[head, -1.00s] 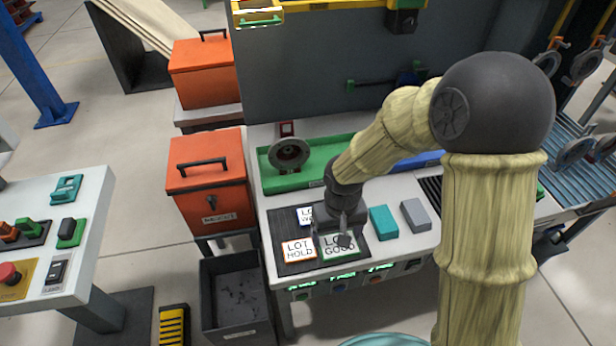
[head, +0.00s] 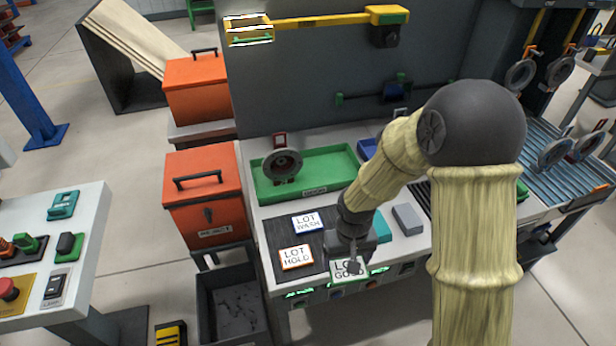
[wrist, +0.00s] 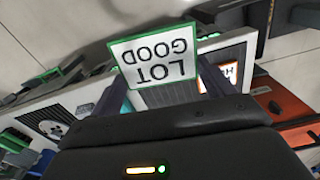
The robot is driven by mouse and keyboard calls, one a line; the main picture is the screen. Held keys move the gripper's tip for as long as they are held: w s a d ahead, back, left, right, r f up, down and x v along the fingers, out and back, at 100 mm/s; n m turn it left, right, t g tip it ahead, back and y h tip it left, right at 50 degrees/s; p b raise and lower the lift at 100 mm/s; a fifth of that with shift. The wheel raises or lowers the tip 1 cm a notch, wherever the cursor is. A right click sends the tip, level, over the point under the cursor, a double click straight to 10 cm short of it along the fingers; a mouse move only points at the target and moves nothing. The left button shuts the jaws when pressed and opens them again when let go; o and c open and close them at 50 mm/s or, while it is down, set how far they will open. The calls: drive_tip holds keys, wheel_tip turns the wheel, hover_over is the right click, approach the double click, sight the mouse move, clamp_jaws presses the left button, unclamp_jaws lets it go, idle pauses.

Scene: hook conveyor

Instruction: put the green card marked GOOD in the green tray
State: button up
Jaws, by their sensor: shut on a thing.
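The green-edged white card marked LOT GOOD (head: 345,270) is held in my gripper (head: 350,262), above the front edge of the bench. The green tray (head: 336,160) lies at the back of the bench, up and left of my gripper. A grey round flanged part (head: 282,163) sits at the tray's left end; the tray's middle is bare.
The LOT WASH card (head: 308,223) and the orange-edged LOT HOLD card (head: 296,257) lie on the dark mat (head: 277,233). A grey block (head: 407,219) and a partly hidden teal block (head: 382,227) stand right of my gripper. An orange bin (head: 205,190) stands left.

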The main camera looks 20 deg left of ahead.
drive_tip(key=w+d+f+m, duration=0.2)
drive_tip(key=w+d+f, duration=0.2)
drive_tip(key=d+f, duration=0.3)
drive_tip(key=w+d+f+m, duration=0.3)
drive_tip(key=w+d+f, duration=0.2)
drive_tip(key=d, duration=0.6)
drive_tip(key=shift+d+f, duration=0.3)
drive_tip(key=shift+f, duration=0.6)
drive_tip(key=shift+w, duration=0.1)
